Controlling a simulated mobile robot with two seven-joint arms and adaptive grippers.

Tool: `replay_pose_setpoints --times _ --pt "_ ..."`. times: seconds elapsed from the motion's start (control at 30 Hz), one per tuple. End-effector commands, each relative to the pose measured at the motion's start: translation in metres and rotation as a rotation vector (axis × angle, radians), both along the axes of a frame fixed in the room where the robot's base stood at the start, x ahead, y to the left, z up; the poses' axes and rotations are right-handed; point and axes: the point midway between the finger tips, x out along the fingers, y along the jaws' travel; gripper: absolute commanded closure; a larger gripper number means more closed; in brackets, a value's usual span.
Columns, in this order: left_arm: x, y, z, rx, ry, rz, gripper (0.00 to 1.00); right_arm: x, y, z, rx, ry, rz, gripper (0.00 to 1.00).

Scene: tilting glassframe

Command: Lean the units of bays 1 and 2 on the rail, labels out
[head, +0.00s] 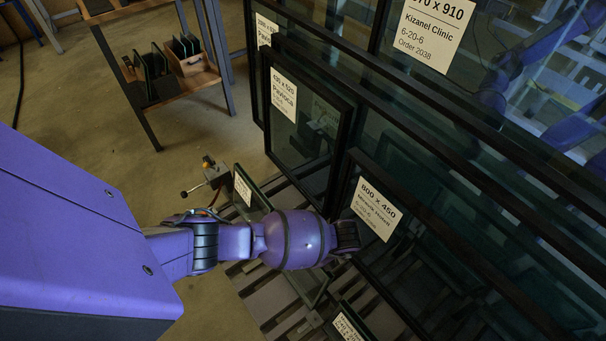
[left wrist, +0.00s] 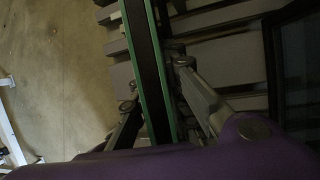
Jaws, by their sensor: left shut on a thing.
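My left gripper (left wrist: 153,84) is shut on a glass unit (left wrist: 150,62) with green pane edges and a dark spacer, seen edge-on in the left wrist view. In the head view my purple forearm and wrist hide this gripper. A small pane with a white label (head: 243,186) shows just behind the wrist; I cannot tell if it is the held one. Framed dark units stand tilted at the right: one labelled Pavlica (head: 306,135), one labelled 800 x 450 (head: 365,245), and a large one labelled Kizanel Clinic (head: 470,85). My right gripper is not in view.
A grey slatted base (head: 270,300) lies below the units. Another labelled pane (head: 346,325) stands at the bottom edge. A wooden bench (head: 190,85) with small dark panes stands at the back left. A clamp-like tool (head: 205,178) is near the wrist. The floor between is clear.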

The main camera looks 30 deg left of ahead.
Motion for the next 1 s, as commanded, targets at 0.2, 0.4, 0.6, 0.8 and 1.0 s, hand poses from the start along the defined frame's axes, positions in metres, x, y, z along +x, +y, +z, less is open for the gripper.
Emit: replay_pose_setpoints --times 0.2,0.4,0.6,0.8,1.0 --pt "0.001 0.0 0.0 0.002 -0.002 0.0 1.0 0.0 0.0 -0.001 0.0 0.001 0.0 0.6" --pt "0.001 0.0 0.0 0.001 -0.003 0.0 0.77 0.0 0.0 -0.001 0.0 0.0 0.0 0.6" --pt "0.0 0.0 -0.001 0.001 -0.002 0.0 0.63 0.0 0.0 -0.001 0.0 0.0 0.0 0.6" --pt "-0.001 0.0 -0.002 -0.001 0.002 0.0 0.63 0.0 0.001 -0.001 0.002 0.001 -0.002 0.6" --pt "0.002 -0.009 0.015 -0.003 -0.001 -0.002 0.63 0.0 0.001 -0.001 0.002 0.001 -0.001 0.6"
